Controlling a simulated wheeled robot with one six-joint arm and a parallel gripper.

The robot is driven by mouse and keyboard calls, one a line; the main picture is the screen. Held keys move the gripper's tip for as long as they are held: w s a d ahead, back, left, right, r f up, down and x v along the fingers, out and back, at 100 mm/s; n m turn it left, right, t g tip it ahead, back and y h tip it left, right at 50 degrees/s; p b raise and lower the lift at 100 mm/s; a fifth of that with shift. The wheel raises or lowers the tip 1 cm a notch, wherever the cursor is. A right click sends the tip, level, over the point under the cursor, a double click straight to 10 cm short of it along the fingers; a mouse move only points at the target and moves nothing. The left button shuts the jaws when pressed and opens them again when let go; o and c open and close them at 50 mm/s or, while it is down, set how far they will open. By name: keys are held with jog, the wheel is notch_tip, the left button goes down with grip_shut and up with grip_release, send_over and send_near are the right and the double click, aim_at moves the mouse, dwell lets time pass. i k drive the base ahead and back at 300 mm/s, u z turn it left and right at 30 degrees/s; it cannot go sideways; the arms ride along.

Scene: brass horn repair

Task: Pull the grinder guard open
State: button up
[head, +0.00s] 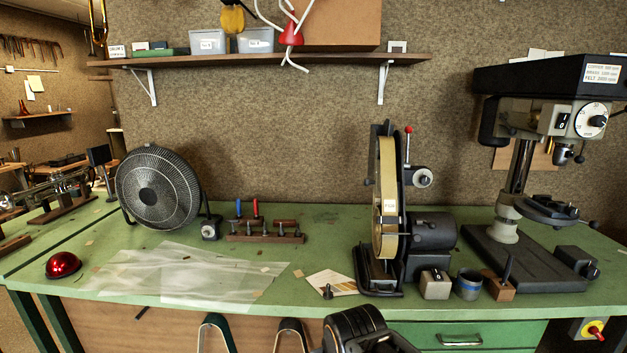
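The belt grinder (433,232) stands upright on the green bench, right of centre, with a tall tan belt (388,205) facing left and forward. A dark narrow frame borders the belt, and a red-tipped lever (408,131) rises at its top right. I cannot make out for sure which dark part is the guard, or whether it is open. A dark part of my arm shows at the bottom edge, in front of the bench and below the grinder. My gripper's fingers are not in view.
A small switch box (435,284), a blue-banded cup (468,285) and a wooden block (498,285) stand right of the grinder's base. A drill press (525,240) stands farther right. Clear sheeting (190,275) and a round fan (158,188) are left. A shelf (270,60) hangs above.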

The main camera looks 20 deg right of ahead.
aim_at(371, 174)
jog(key=u, duration=0.3)
jog(key=i, duration=1.15)
jog(key=z, duration=0.3)
